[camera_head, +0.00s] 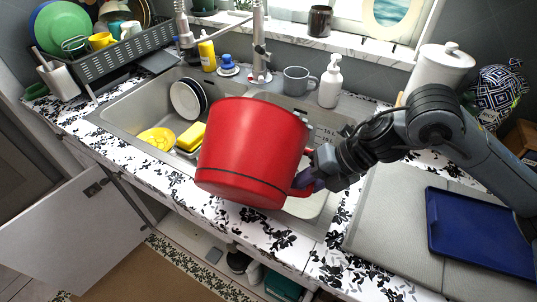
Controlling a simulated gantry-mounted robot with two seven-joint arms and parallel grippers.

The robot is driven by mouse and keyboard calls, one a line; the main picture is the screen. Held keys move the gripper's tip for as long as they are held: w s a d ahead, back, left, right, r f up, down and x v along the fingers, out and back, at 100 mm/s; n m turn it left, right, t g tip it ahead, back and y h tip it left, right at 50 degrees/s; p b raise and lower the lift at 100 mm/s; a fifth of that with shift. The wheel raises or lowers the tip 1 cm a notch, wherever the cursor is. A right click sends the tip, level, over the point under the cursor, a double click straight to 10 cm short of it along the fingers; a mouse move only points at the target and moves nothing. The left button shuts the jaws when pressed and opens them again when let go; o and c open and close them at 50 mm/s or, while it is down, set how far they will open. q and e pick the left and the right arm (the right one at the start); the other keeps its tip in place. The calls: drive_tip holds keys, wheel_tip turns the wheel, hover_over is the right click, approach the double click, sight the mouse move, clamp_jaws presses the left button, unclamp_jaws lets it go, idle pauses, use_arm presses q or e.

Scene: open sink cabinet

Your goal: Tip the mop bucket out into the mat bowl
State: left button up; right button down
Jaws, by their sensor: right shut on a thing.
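The red mop bucket (250,152) is held up in front of the sink, tilted, with a dark band near its lower end. My right gripper (312,178) is shut on the bucket's handle at its lower right side. The fingertips are partly hidden by the handle and wrist. The double sink (130,103) lies behind and below the bucket. Its right bowl (322,126) is largely hidden by the bucket and my arm, so I cannot tell whether a mat lies in it. The bucket's inside is not visible. My left gripper is not in view.
The left bowl holds plates (187,100), a yellow sponge (190,137) and a yellow dish (156,139). A tap (260,45), grey mug (298,80) and soap bottle (330,82) stand behind. A blue tray (482,232) lies right. A cabinet door (85,240) stands open below.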

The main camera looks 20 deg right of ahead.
drive_tip(key=shift+f+g, duration=0.25)
drive_tip(key=shift+g, duration=0.05)
idle(0.7)
drive_tip(key=shift+w+d+f+m+g+y, duration=0.15)
drive_tip(key=shift+w+d+m+g+y, duration=0.2)
drive_tip(key=shift+w+g+y, duration=0.2)
idle(2.1)
